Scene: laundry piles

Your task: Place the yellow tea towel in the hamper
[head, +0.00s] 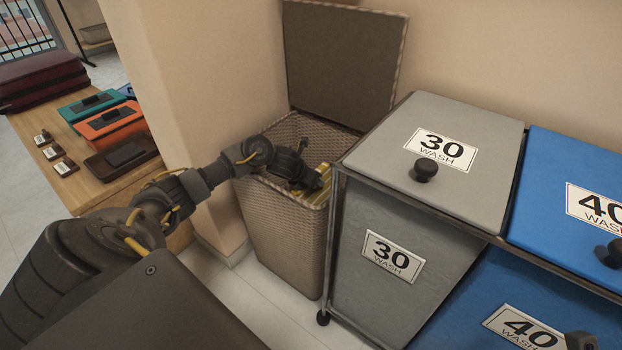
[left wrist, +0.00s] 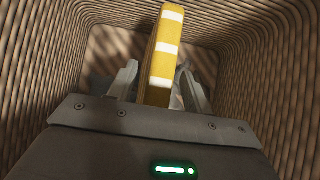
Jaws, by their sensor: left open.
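The hamper (head: 285,232) is a tall woven beige basket with its lid (head: 340,62) raised against the wall. The yellow tea towel (head: 322,185) shows as a yellow striped patch inside the hamper's mouth, partly hidden by my arm. In the left wrist view the folded towel (left wrist: 162,60), yellow with white bands, stands on edge between my fingers, with woven walls around it. My left gripper (left wrist: 159,88) is open, its two fingers on either side of the towel. The gripper (head: 312,178) reaches into the hamper in the head view. My right gripper is out of view.
A grey bin (head: 460,128) labelled 30 WASH stands right beside the hamper, with blue 40 WASH bins (head: 565,170) further right. A wall corner (head: 200,90) is at the left.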

